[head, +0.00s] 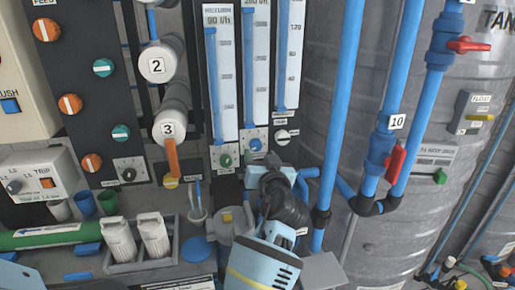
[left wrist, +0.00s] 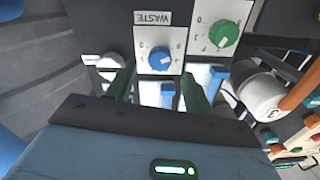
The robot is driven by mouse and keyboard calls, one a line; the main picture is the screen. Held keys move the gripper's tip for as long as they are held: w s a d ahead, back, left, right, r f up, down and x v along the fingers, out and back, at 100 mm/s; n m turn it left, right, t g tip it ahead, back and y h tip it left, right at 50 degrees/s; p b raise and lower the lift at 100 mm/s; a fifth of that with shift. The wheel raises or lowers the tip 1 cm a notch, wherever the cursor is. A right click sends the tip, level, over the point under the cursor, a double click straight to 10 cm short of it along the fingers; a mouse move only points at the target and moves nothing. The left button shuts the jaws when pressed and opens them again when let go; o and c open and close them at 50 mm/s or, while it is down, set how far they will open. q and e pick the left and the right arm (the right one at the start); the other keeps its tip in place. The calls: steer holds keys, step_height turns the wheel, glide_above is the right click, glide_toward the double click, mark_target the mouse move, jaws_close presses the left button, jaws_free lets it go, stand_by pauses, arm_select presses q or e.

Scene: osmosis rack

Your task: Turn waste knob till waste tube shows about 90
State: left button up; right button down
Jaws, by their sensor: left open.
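The waste knob (left wrist: 160,58) is blue, on a white plate with a WASTE label, upside down in the left wrist view. In the head view the blue knob (head: 256,145) sits under the middle tube (head: 256,70). The tube has a tall blue column; its number at the top edge is partly cut off and hard to read. My left gripper (left wrist: 160,80) is open, its two green-dark fingers reaching toward the panel on either side of the knob. I cannot tell if they touch it. In the head view my left gripper (head: 262,172) is just below the knob, fingers mostly hidden. My right gripper is not in view.
A green knob (head: 225,160) and a white knob (head: 283,135) flank the blue one. Blue pipes (head: 340,110) with red-handled valves and a large grey tank (head: 440,200) stand to the right. Filter housings marked 2 and 3 (head: 172,120) hang to the left.

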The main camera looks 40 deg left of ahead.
mark_target(257, 147)
arm_select(q)
steer(key=shift+x, duration=2.3)
steer(key=c, duration=1)
steer(key=shift+o, duration=0.2)
steer(key=shift+p, duration=0.35)
